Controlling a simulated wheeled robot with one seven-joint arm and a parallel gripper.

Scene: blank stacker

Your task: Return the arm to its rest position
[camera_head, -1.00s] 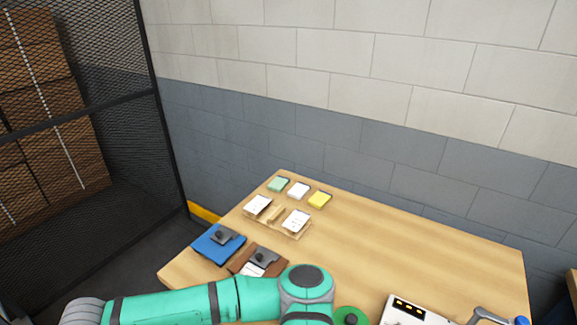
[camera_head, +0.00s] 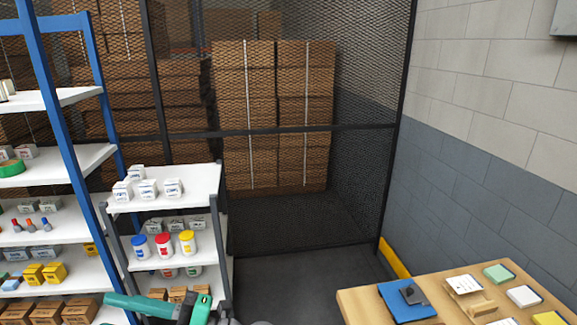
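Part of my green arm (camera_head: 150,306) shows at the bottom edge, left of centre, in front of the white shelf unit. My gripper is not visible in this view.
A white shelf unit (camera_head: 200,207) with small boxes and jars stands at the left, beside a blue-framed shelf (camera_head: 62,110). A black mesh cage (camera_head: 262,130) with stacked cartons is behind. A blue clipboard (camera_head: 397,304) and note pads lie on the table. Dark floor (camera_head: 290,280) between shelves and table is bare.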

